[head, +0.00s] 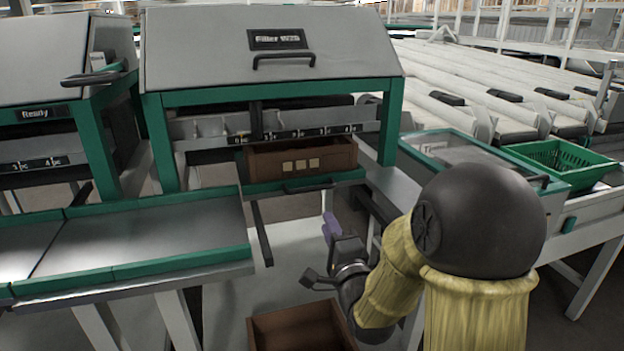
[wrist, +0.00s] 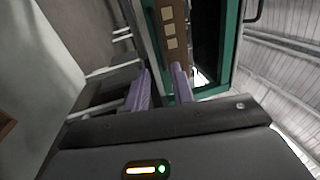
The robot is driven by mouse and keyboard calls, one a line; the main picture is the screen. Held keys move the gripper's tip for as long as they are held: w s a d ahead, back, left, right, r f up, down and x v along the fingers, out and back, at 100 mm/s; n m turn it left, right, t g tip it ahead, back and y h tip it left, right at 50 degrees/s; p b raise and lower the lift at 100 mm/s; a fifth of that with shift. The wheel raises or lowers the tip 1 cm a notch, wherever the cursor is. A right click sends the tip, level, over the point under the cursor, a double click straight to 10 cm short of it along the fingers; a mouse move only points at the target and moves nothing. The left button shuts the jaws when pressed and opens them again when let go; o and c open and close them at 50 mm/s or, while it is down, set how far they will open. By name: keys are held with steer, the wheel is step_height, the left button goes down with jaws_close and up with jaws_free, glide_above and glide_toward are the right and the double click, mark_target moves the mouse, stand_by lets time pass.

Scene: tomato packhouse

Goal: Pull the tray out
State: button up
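The tray (head: 262,189) is a green-edged shelf with a dark bar handle (head: 308,187) on its front. It sits under the filler labelled Filler W2b, with a brown crate (head: 272,163) bearing several pale square labels on it. My gripper (head: 329,226) is below and in front of the tray, slightly right of its handle, apart from it. In the wrist view my gripper (wrist: 161,72) has two purple fingers spread with a gap between them and nothing held. The crate (wrist: 183,30) shows beyond the fingertips, turned on its side. The handle's place between the fingers is unclear there.
A green-edged metal table (head: 150,228) stands at left, with a dark bar at its right end. Another brown crate (head: 300,330) is low in front. A glass-topped unit (head: 470,155) and a green basket (head: 560,160) stand at right. White floor lies below the tray.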

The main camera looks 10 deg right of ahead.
mark_target(312, 190)
steer(key=p+x, duration=0.6)
steer(key=x, duration=0.5)
steer(key=shift+w+a+r+p, duration=0.1)
steer(key=shift+w+r+p, duration=0.1)
steer(key=shift+w+p, duration=0.15)
steer(key=shift+w+a, duration=0.15)
steer(key=shift+w, duration=0.5)
jaws_close()
